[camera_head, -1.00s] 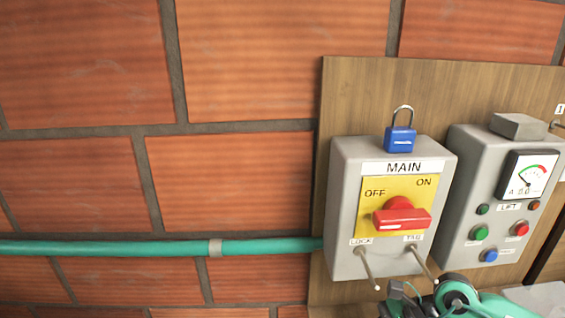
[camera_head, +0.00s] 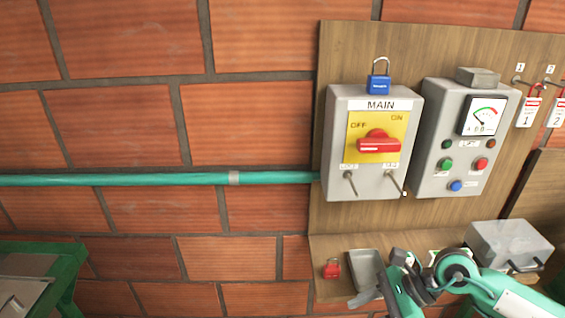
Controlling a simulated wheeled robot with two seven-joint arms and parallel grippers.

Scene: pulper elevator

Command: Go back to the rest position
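My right arm (camera_head: 455,275), teal and dark grey, comes in from the lower right in front of the shelf. Its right gripper (camera_head: 366,297) shows only as a small dark grey end near the shelf's front edge, and its finger opening cannot be made out. It is below and apart from the MAIN switch box. My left gripper and arm are out of view.
The MAIN box (camera_head: 340,120) has a red handle (camera_head: 379,145), two pegs and a blue padlock (camera_head: 379,84) on top. A control box (camera_head: 430,140) stands beside it. The shelf holds a red padlock (camera_head: 332,269), tray (camera_head: 367,270) and grey case (camera_head: 508,245). Green-framed equipment (camera_head: 65,275) stands lower left.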

